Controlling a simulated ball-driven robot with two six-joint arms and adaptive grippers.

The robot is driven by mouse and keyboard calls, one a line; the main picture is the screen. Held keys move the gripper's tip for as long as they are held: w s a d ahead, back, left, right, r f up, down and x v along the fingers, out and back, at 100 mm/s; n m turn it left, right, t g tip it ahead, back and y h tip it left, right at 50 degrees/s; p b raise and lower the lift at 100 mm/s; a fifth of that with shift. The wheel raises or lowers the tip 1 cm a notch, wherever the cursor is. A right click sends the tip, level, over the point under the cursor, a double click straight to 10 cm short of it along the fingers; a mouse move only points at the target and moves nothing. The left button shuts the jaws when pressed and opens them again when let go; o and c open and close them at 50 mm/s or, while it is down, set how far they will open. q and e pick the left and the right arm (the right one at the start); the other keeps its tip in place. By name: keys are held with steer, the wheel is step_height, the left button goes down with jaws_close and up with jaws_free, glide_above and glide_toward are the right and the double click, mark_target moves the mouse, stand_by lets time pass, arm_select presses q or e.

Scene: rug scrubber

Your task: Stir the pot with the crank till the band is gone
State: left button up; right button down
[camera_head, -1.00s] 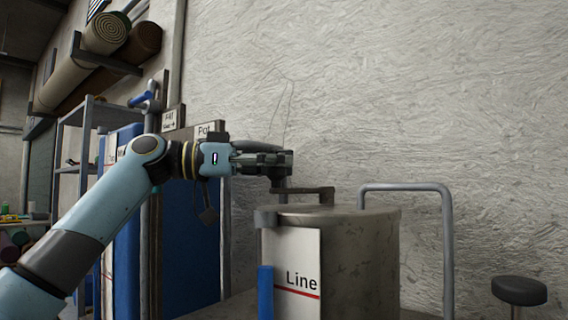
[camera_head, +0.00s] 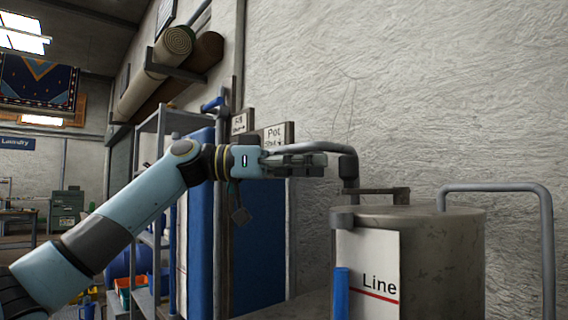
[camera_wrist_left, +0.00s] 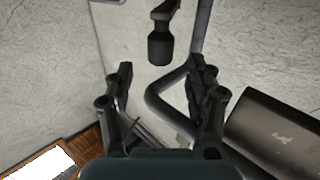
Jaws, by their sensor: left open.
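The grey metal pot (camera_head: 450,260) stands at the lower right of the head view. The crank (camera_head: 380,191) lies across its top, with an upright part at its left end. In the wrist view a dark grip (camera_wrist_left: 159,48) on a metal arm, apparently the crank's, shows beyond the fingers. My left gripper (camera_head: 318,161) is open and empty, just left of the crank's upright end; its parted fingers also show in the wrist view (camera_wrist_left: 160,72). The pot's inside and any band in it are hidden. My right gripper is out of view.
A white plate marked "Line" (camera_head: 367,265) with a red stripe is on the pot's front. A bent grey rail (camera_head: 495,187) stands right of the pot. A "Pot" sign (camera_head: 274,133), blue panels (camera_head: 258,240) and shelving (camera_head: 160,125) are behind my arm.

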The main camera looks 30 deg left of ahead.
arm_select(q)
steer(key=v, duration=0.5)
steer(key=shift+s+a, duration=0.2)
steer(key=shift+a, duration=0.15)
